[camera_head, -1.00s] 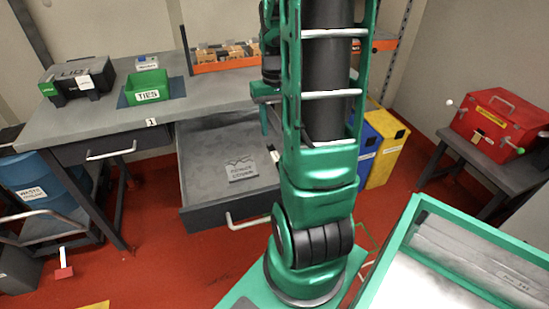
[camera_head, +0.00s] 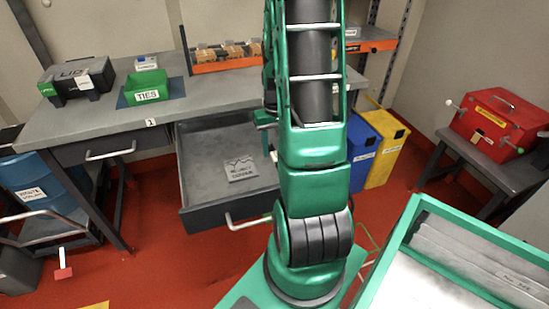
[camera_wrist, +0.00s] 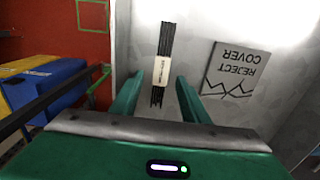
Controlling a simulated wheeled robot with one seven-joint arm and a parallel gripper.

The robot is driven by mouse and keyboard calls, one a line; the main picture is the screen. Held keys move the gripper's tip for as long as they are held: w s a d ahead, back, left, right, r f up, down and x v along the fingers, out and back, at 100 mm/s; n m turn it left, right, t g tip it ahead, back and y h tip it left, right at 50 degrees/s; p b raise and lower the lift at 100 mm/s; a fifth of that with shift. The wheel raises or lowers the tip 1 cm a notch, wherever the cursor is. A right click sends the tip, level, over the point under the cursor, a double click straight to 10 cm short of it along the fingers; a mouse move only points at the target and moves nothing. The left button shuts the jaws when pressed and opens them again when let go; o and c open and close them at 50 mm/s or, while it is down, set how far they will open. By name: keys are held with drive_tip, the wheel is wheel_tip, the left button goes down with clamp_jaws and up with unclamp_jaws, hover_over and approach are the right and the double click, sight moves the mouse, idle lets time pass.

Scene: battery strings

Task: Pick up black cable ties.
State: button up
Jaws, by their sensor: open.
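The black cable ties (camera_wrist: 165,42) are a thin bundle with a pale label band around its middle, seen in the wrist view. They lie on the grey floor of the open drawer (camera_head: 205,160). My gripper (camera_wrist: 158,80) is open, with one green finger on each side of the bundle's near end in the picture. I cannot tell how high the fingertips are above it, and nothing is held. In the head view my arm hides the ties.
A flat grey plate marked "REJECT COVER" (camera_wrist: 230,72) lies in the drawer to the right of the ties; it also shows in the head view (camera_head: 241,169). A green TIES bin (camera_head: 147,88) stands on the bench. Blue and yellow bins (camera_head: 383,150) stand beside the drawer.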

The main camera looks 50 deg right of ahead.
drive_tip(key=shift+f, duration=0.8)
drive_tip(key=shift+c, duration=0.2)
clamp_jaws()
drive_tip(key=shift+r, duration=0.1)
